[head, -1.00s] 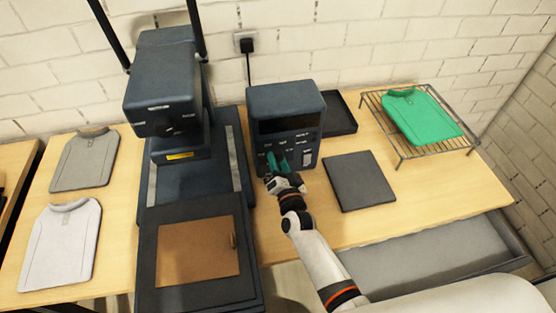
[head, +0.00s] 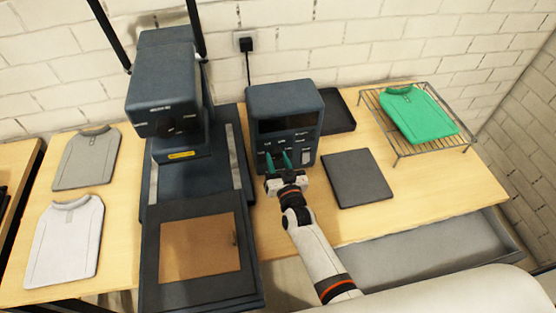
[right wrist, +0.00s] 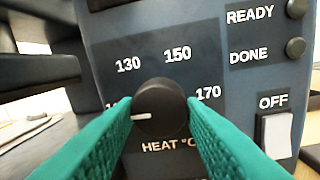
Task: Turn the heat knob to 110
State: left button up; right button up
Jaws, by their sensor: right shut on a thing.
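The heat knob (right wrist: 160,105) is a black round dial on the dark control box (head: 283,98), above the "HEAT °C" label. In the right wrist view its white pointer line points left and slightly down, toward a label at the lower left that is mostly hidden by a finger. The marks 130, 150 and 170 are readable around the dial. My right gripper (head: 277,159) has its green fingers on both sides of the knob, shut on it. The knob itself is hard to make out in the head view. My left gripper is not in view.
A white OFF switch (right wrist: 273,135) and the READY and DONE lamps sit right of the knob. A heat press (head: 160,100) stands left of the box. A dark flat pad (head: 357,178) lies to the right. A green shirt (head: 418,113) lies on a wire rack.

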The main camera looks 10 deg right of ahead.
jog(key=shift+f, duration=0.1)
jog(key=o, duration=1)
jog(key=shift+s, duration=0.1)
jog(key=s, duration=0.4)
jog(key=s+b, duration=0.1)
jog(key=s, duration=0.3)
jog(key=s+b, duration=0.1)
jog(key=s, duration=0.3)
jog(key=shift+d, duration=0.35)
